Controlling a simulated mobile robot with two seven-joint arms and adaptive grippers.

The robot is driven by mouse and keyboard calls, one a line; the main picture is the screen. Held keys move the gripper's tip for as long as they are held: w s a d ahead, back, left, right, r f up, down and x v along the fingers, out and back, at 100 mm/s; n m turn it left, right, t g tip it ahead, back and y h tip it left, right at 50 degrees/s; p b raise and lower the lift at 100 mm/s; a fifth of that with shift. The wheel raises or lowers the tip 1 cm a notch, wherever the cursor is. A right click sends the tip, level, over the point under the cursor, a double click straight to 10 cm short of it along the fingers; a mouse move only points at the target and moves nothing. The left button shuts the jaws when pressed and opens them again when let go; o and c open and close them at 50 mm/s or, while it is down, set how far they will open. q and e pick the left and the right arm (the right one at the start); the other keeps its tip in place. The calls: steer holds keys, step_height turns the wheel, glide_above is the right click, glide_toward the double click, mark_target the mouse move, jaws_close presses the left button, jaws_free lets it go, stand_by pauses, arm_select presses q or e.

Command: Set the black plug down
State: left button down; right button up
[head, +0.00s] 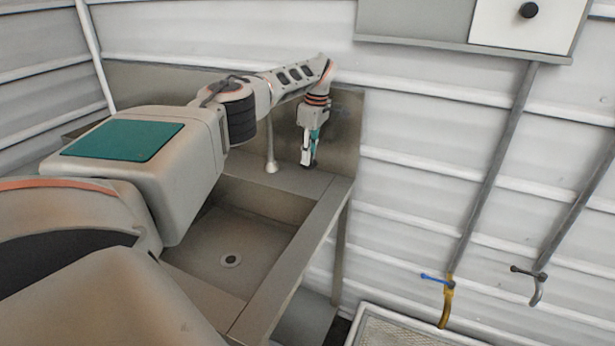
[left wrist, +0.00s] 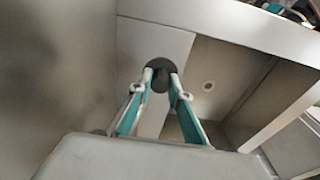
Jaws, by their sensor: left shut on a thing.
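My left gripper (head: 309,160) points down over the right end of the metal sink's back ledge (head: 290,178). Its fingers are shut on the black plug, a dark round piece (left wrist: 161,63) between the fingertips in the left wrist view. In the head view the plug is a small dark spot at the fingertips, mostly hidden. I cannot tell whether it touches the ledge. My right gripper is in neither view.
The sink basin (head: 215,245) has a round drain (head: 231,261). A thin upright spout (head: 271,155) stands left of the gripper.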

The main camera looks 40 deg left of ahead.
arm_select(q)
step_height(320, 180, down, 3)
steer(key=shift+f, duration=2.2)
steer(key=shift+f+b, duration=0.15)
steer(key=shift+b, duration=0.15)
steer(key=c, duration=1.9)
jaws_free()
